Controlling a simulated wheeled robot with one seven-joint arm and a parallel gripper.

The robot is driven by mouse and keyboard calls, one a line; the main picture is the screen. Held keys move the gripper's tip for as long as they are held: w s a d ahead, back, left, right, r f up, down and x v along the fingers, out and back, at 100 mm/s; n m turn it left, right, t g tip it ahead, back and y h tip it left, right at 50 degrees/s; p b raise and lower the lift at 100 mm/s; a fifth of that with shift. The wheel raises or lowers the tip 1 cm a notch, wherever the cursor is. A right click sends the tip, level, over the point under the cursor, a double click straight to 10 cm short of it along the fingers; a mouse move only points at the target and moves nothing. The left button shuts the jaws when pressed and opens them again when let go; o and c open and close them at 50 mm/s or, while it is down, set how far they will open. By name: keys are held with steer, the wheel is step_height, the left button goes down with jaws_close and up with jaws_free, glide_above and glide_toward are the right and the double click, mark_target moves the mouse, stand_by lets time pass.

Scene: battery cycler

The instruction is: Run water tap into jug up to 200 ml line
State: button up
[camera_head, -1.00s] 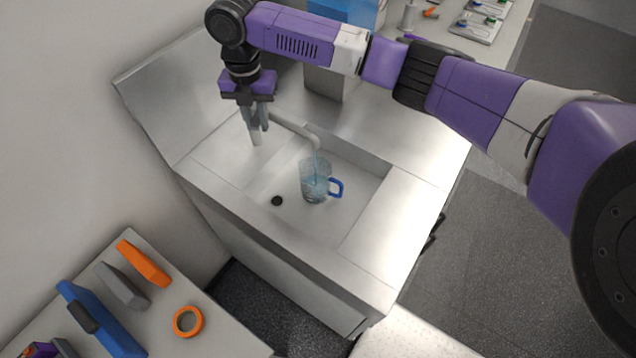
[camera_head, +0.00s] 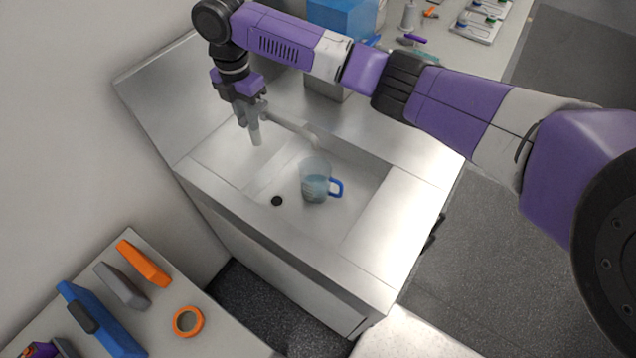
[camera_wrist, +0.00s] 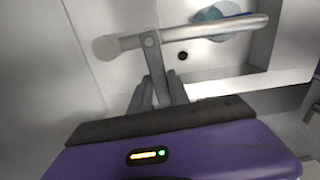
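The clear jug (camera_head: 315,168) with a blue handle stands upright in the sink under the tap's spout end. Bluish water fills its lower part; the graduation lines are too small to read. No stream shows from the tap (camera_head: 293,126). The tap also shows in the wrist view (camera_wrist: 205,31), with the jug partly hidden behind its spout (camera_wrist: 222,12). My gripper (camera_head: 250,110) is at the tap's left end. In the wrist view my gripper's fingers (camera_wrist: 158,80) lie on either side of the tap's short grey lever (camera_wrist: 150,50); whether they clamp it is unclear.
The sink (camera_head: 350,215) has raised metal edges and a dark drain hole (camera_head: 276,201) left of the jug. A blue box (camera_head: 340,15) stands behind the tap. A side table at lower left holds an orange ring (camera_head: 187,321) and several tools.

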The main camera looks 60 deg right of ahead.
steer(key=shift+w+m, duration=0.15)
steer(key=shift+m, duration=0.15)
steer(key=shift+w, duration=0.2)
stand_by(0.3)
steer(key=shift+o, duration=1.2)
step_height(320, 180, up, 8)
steer(key=shift+w, duration=0.2)
